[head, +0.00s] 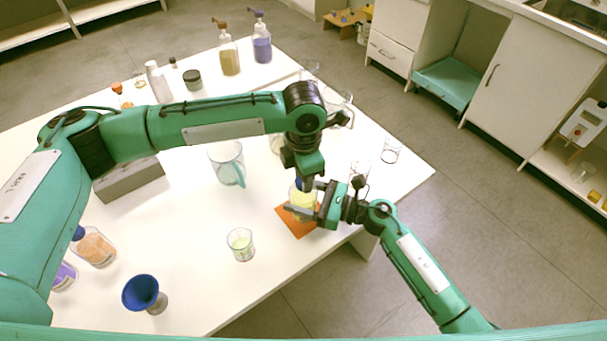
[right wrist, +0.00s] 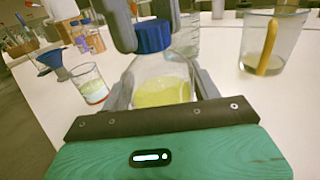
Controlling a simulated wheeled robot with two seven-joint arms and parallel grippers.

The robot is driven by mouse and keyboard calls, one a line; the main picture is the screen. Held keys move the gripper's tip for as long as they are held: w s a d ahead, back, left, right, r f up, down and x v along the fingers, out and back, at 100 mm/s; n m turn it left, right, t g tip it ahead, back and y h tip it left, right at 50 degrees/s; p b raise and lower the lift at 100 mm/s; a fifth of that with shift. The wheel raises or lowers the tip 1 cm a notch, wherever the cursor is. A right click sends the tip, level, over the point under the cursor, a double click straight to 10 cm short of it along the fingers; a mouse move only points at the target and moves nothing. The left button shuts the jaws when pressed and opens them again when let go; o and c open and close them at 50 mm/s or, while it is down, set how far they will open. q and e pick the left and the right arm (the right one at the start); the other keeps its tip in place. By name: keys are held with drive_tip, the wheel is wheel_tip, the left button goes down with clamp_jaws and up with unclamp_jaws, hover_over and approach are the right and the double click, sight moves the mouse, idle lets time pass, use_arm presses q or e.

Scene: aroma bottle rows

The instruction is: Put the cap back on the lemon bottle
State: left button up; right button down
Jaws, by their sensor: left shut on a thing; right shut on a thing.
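The lemon bottle (head: 303,204) is clear glass with yellow liquid and stands on an orange mat (head: 296,227) near the table's right front edge. It also shows in the right wrist view (right wrist: 162,88). My right gripper (head: 312,211) is shut around the bottle's body from the right. The blue cap (right wrist: 153,36) sits at the top of the bottle's neck, upright. My left gripper (right wrist: 146,18) comes down from above and is shut on the cap. Whether the cap is seated on the neck cannot be told.
A beaker with pale liquid (head: 240,244) stands left of the mat, with a blue funnel (head: 142,292) further left. A glass pitcher (head: 226,162) stands behind. Other bottles stand on the left and at the back. The front middle of the table is clear.

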use_arm(q)
drive_tip(key=o, duration=1)
drive_tip(key=shift+r, duration=2.3)
drive_tip(key=shift+c, duration=0.2)
